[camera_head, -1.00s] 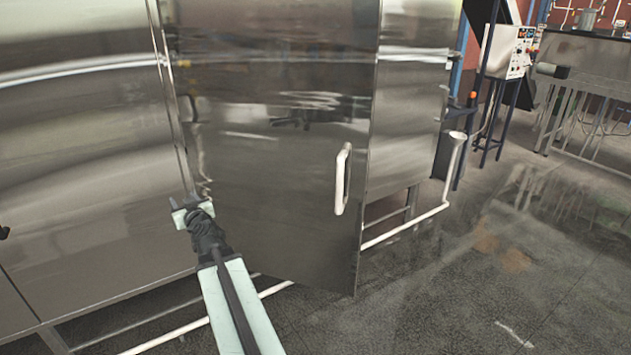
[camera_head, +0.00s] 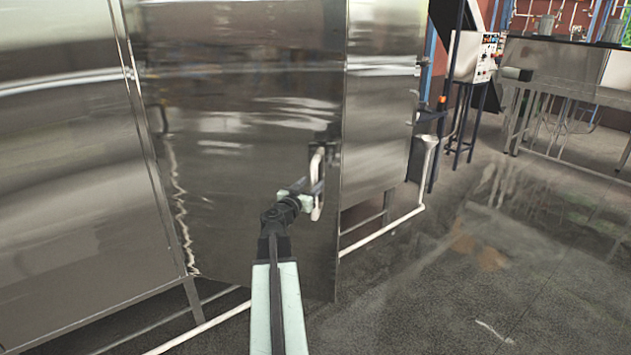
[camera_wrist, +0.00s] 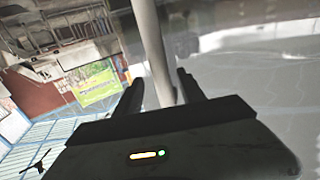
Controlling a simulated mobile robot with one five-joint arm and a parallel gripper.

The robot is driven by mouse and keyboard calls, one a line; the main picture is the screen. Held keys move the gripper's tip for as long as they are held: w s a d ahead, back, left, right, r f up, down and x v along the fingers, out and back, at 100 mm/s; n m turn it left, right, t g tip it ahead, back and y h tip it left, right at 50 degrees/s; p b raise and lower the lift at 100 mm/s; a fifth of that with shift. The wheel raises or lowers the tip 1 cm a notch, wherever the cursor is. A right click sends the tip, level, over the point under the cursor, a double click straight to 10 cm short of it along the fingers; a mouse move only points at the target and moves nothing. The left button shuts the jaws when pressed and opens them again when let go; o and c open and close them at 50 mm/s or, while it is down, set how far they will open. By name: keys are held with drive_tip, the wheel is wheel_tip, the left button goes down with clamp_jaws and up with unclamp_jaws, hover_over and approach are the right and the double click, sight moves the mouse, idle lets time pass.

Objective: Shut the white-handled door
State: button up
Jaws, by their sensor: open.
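The door (camera_head: 240,120) is a shiny steel panel with a white upright handle (camera_head: 317,183) near its right edge. It stands swung out somewhat from the steel cabinet. My gripper (camera_head: 312,188) is at the handle in the head view, its fingers open around it or just beside it. In the wrist view the handle (camera_wrist: 152,50) runs as a pale bar between the two open fingers of my gripper (camera_wrist: 160,92). Whether the fingers touch the handle cannot be told.
The steel cabinet (camera_head: 385,110) continues right of the door. A white pipe (camera_head: 385,229) runs low along its base. A control box (camera_head: 474,57) on a dark stand and a steel table (camera_head: 570,80) stand at the back right. The floor (camera_head: 480,270) at right is clear.

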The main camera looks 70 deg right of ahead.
sight(313, 182)
drive_tip(key=d, duration=0.3)
drive_tip(key=shift+s+d, duration=0.1)
drive_tip(key=shift+d, duration=0.15)
drive_tip(key=shift+a, duration=0.1)
clamp_jaws()
idle(1.0)
